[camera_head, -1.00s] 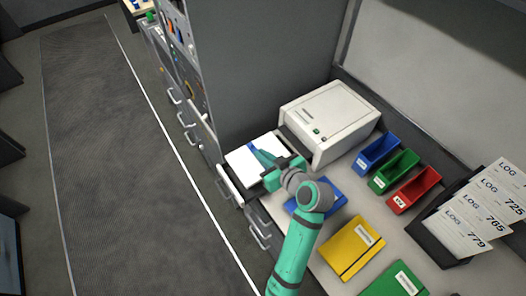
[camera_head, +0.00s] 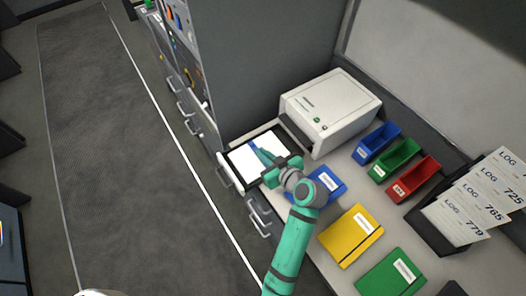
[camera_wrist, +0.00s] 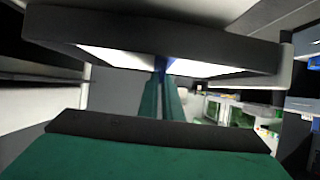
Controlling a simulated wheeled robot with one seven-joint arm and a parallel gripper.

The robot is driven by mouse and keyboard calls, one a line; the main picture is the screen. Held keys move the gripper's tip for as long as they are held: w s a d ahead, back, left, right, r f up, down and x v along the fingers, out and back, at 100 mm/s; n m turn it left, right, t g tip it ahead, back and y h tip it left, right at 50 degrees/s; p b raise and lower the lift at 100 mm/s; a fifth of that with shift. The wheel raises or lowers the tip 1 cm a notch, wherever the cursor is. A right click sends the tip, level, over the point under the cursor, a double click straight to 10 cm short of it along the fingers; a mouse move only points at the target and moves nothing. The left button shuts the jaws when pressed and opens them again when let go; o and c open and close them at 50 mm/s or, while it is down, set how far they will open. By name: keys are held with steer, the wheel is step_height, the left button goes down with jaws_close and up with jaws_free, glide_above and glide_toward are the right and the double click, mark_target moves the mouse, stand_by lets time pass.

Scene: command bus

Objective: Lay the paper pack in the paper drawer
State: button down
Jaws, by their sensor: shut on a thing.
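The white paper pack (camera_head: 249,163) with a blue band lies flat within the outline of the open dark paper drawer (camera_head: 274,130), in front of the printer. Dark rim shows around the pack in the head view. My gripper (camera_head: 264,157) is shut on the pack at its blue band, reaching in from the lower right. In the wrist view the fingers (camera_wrist: 163,95) meet the blue band, with white pack (camera_wrist: 115,57) on both sides and a dark slab-like edge across the top. Whether the pack touches the drawer floor is hidden.
The white printer (camera_head: 330,108) stands right behind the drawer. Blue (camera_head: 376,143), green (camera_head: 394,159) and red (camera_head: 413,178) bins, a blue folder (camera_head: 325,183), yellow folder (camera_head: 350,236) and green folder (camera_head: 392,274) lie to the right. A grey panel rises behind.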

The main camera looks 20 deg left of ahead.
steer(key=shift+f, duration=0.2)
steer(key=c, duration=1.9)
jaws_free()
steer(key=shift+o, duration=0.2)
steer(key=shift+d, duration=0.1)
steer(key=v, duration=1)
steer(key=shift+s+d, duration=0.2)
steer(key=shift+s, duration=0.05)
